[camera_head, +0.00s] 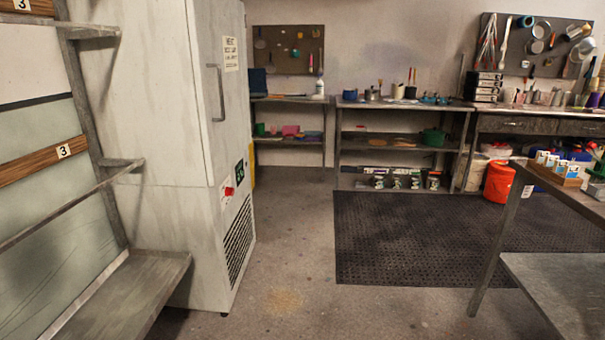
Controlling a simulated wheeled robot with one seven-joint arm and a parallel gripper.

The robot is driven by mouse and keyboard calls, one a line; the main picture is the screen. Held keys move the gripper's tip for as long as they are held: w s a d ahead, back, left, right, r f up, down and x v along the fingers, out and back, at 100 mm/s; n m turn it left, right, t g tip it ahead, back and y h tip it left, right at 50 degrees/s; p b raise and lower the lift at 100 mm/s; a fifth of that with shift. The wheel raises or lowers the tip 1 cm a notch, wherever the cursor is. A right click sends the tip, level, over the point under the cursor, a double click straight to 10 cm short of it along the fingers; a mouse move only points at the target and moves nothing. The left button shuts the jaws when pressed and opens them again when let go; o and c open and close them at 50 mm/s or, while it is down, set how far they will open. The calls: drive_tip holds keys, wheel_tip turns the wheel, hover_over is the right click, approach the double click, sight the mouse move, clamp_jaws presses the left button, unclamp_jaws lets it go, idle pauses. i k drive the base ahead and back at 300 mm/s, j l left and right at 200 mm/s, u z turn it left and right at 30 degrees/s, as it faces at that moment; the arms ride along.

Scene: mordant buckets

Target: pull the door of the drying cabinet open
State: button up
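The drying cabinet (150,130) is a tall, off-white unit at the left of the head view, and its narrow door side faces right. Its door (221,140) looks shut. A vertical metal bar handle (216,92) is on the door near the edge closer to me. A sign with small print (230,54) is on the door's upper part. Below are a red knob (229,191), a small green display (239,170) and a dark vent grille (238,241). My gripper is not in view.
A metal rack (130,290) stands close at the left, beside the cabinet. Bare floor (290,240) lies before the door. A black mat (430,235) and a metal table (550,262) are at the right. Shelves and workbenches (395,104) line the back wall.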

sight(217, 28)
drive_tip(key=i+u, duration=0.2)
drive_tip(key=i, duration=0.25)
drive_tip(key=i+l+u, duration=0.25)
drive_tip(key=i, duration=0.2)
drive_tip(key=i+l+u, duration=0.2)
drive_tip(key=i, duration=0.2)
drive_tip(key=i+l+u, duration=0.2)
drive_tip(key=i, duration=0.25)
